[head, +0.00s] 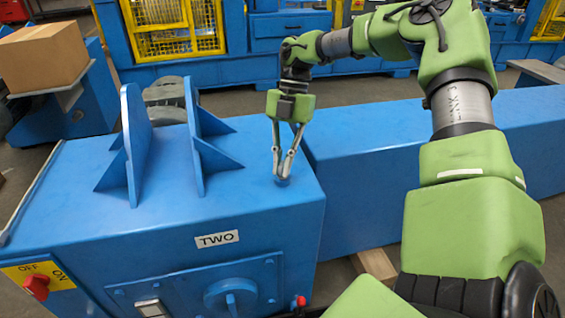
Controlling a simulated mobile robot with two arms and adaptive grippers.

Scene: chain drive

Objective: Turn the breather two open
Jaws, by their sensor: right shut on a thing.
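The blue housing (110,238) carries a white label reading TWO (217,239) on its front face. My right gripper (283,176) points down at the top of this housing near its right edge. Its fingertips are shut on a small blue knob, the breather (283,182), which stands on the top face. The fingers hide most of the breather, so its turned position cannot be told. My left gripper is not in view.
Two upright blue brackets (136,145) stand on the housing left of my right gripper. A red switch (36,287) on a yellow OFF/ON plate and a round blue knob (231,296) are on the front. A cardboard box (42,56) sits at the upper left.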

